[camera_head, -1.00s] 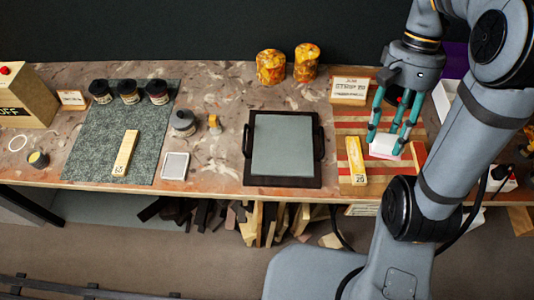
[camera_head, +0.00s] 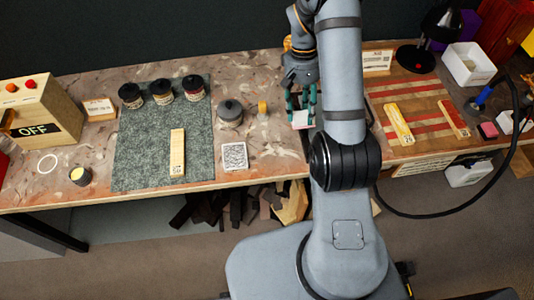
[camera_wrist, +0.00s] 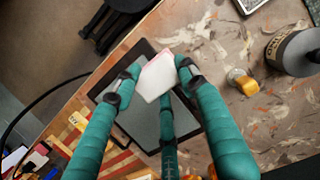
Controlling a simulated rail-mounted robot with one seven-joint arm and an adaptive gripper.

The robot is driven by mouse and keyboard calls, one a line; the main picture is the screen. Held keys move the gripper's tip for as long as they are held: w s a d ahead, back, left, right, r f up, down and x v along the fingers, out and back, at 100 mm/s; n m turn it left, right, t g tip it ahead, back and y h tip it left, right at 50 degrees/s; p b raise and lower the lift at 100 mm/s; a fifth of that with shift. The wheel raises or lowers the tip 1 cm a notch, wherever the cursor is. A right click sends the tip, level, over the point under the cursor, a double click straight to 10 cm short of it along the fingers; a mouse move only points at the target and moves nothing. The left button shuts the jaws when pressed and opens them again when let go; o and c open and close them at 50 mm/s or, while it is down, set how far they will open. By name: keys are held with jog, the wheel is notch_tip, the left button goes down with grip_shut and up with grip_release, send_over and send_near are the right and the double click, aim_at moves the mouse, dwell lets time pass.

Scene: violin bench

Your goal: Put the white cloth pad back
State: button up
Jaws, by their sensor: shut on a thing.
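My gripper (camera_head: 301,106), with teal fingers, is shut on the white cloth pad (camera_head: 300,120) and holds it near the middle of the bench. In the wrist view the pad (camera_wrist: 157,76) sits between the fingertips, pale with a pinkish edge. It is above a black-framed tray with a grey plate (camera_wrist: 140,118); whether it touches anything below is unclear. In the head view my arm hides most of that tray. A small square with a black-and-white pattern (camera_head: 234,156) lies right of the grey mat (camera_head: 150,150).
A dark lidded jar (camera_head: 230,112) and a small yellow-orange piece (camera_head: 262,109) stand left of my gripper. Several dark jars (camera_head: 163,91) and a wooden block (camera_head: 177,152) are on the mat. The striped board (camera_head: 425,112) is to the right.

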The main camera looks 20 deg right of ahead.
jog(key=a+f+p, duration=0.1)
jog(key=a+f, duration=0.1)
jog(key=a, duration=0.1)
jog(key=a+f+p, duration=0.1)
jog(key=a+f, duration=0.2)
jog(key=a, duration=0.1)
jog(key=s+a+f+p, duration=0.1)
jog(key=a+f, duration=0.2)
jog(key=a, duration=0.1)
jog(key=shift+f, duration=0.1)
jog(key=x, duration=0.1)
jog(key=p+x, duration=0.1)
jog(key=x, duration=0.1)
jog(key=shift+w, duration=0.25)
jog(key=shift+f, duration=0.5)
jog(key=shift+f, duration=0.25)
jog(key=o, duration=1.2)
jog(key=shift+r, duration=0.1)
jog(key=shift+r, duration=0.1)
jog(key=b+v, duration=0.1)
jog(key=v, duration=1.1)
jog(key=shift+b, duration=0.35)
